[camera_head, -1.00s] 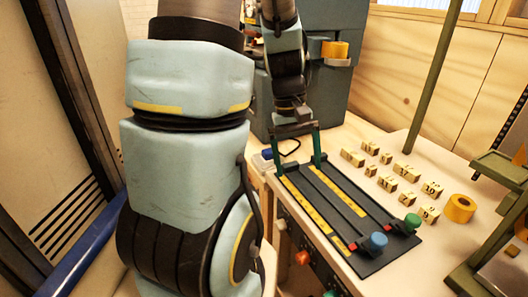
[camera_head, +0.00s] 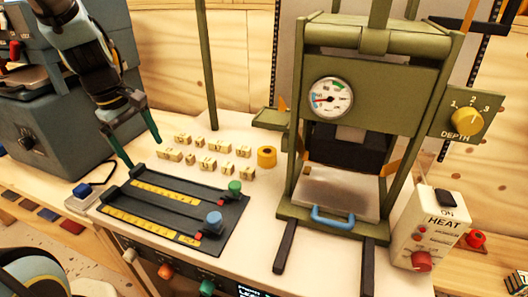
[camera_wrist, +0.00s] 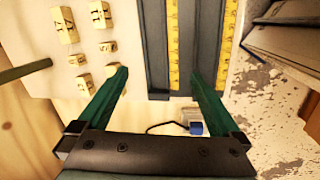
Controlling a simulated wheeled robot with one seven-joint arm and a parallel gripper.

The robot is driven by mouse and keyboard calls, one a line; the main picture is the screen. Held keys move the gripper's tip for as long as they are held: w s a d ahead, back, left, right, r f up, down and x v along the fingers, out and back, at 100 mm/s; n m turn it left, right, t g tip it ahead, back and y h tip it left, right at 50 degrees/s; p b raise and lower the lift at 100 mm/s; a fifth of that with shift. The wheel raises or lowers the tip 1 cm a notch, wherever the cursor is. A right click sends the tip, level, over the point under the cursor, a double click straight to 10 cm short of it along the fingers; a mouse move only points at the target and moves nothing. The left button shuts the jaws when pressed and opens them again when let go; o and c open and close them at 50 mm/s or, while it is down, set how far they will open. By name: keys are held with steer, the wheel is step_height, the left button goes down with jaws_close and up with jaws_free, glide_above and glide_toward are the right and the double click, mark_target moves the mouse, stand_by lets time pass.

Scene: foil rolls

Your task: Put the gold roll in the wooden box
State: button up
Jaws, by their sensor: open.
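The gold roll (camera_head: 266,156), a short ring with a dark hole, sits on the pale worktop between the stamped blocks and the press. My gripper (camera_head: 144,155) is at the left, its green fingers pointing down by the far left end of the black ruler board. It is apart from the roll, with the letter blocks between them. In the wrist view my gripper (camera_wrist: 158,70) is open and empty, its fingers spread wide. I cannot make out a wooden box in these views, and the roll is not in the wrist view.
A green press (camera_head: 365,68) with a gauge stands right of the roll. Several stamped blocks (camera_head: 218,147) lie left of the roll. The ruler board (camera_head: 175,210) with blue and green knobs is in front. A heat control box (camera_head: 425,228) stands at the right.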

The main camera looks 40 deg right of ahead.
steer(key=d+n+g+p, duration=0.1)
steer(key=d+n, duration=0.2)
steer(key=d, duration=1)
steer(key=n+g+h+p, duration=0.2)
steer(key=n, duration=0.1)
glide_toward(265, 150)
steer(key=x, duration=0.3)
steer(key=d+x, duration=0.1)
steer(key=x, duration=0.1)
steer(key=shift+s+p, duration=0.35)
steer(key=shift+s, duration=0.05)
steer(key=shift+a+f+p+x, duration=0.15)
steer(key=shift+p+x, duration=0.15)
steer(key=shift+x, duration=0.65)
steer(key=shift+a+p+x, duration=0.2)
steer(key=shift+p+x, duration=0.15)
steer(key=shift+x, duration=0.55)
steer(key=shift+a+f+p+x, duration=0.15)
steer(key=shift+p+x, duration=0.15)
steer(key=shift+x, duration=0.65)
steer(key=shift+w, duration=0.15)
steer(key=shift+c, duration=0.2)
steer(key=shift+r, duration=0.1)
jaws_close()
steer(key=shift+w+r, duration=0.1)
